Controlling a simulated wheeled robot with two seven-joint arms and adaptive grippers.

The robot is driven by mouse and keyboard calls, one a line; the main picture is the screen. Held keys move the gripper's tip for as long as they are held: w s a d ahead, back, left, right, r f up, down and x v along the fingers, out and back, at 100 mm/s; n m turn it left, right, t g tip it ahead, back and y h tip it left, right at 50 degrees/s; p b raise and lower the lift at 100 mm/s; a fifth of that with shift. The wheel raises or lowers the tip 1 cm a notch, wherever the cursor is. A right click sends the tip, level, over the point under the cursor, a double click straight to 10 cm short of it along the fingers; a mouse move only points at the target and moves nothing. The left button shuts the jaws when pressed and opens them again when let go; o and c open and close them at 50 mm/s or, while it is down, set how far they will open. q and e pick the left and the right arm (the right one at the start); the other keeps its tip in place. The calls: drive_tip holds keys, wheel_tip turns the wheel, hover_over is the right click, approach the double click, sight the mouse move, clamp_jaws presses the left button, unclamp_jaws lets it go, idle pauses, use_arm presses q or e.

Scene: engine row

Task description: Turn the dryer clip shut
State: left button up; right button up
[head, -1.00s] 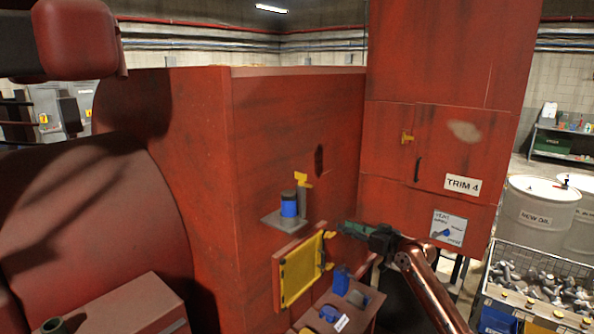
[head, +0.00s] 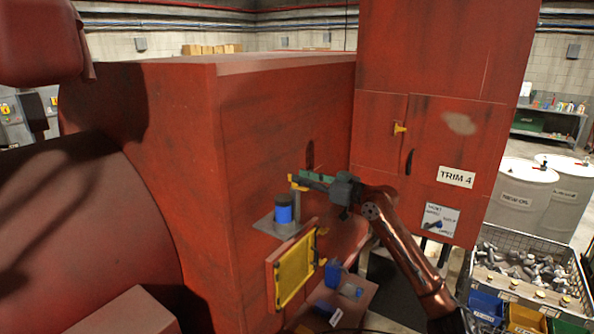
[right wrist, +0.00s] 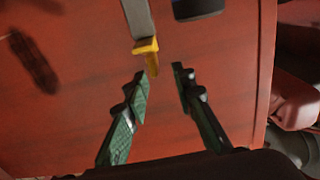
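The dryer clip is the yellow tab (head: 296,184) on the red wall above the blue canister (head: 284,214), which stands on a small grey bracket (head: 268,226). In the right wrist view the clip (right wrist: 147,52) hangs at the end of a grey strip (right wrist: 137,16). My right gripper (head: 304,180) is at the clip in the head view. In the right wrist view my right gripper (right wrist: 164,74) is open, with the clip's tip just past the fingertips, closer to the left finger. I cannot tell whether it touches. My left gripper is not in view.
Below the bracket a yellow-faced hatch (head: 297,270) stands open from the wall. A ledge with blue parts (head: 333,275) lies under it. A red cabinet (head: 455,120) marked TRIM 4 rises to the right. A wire basket of metal parts (head: 525,268) stands at lower right.

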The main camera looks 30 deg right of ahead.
drive_tip(key=x, duration=0.2)
drive_tip(key=p+x, duration=0.1)
drive_tip(key=x, duration=0.1)
drive_tip(key=shift+d+f, duration=0.25)
drive_tip(key=shift+f, duration=0.05)
drive_tip(key=shift+s, duration=0.25)
drive_tip(key=shift+w+f, duration=0.1)
drive_tip(key=shift+w, duration=0.25)
drive_tip(key=shift+c, duration=1.1)
drive_tip(key=shift+s, duration=0.15)
clamp_jaws()
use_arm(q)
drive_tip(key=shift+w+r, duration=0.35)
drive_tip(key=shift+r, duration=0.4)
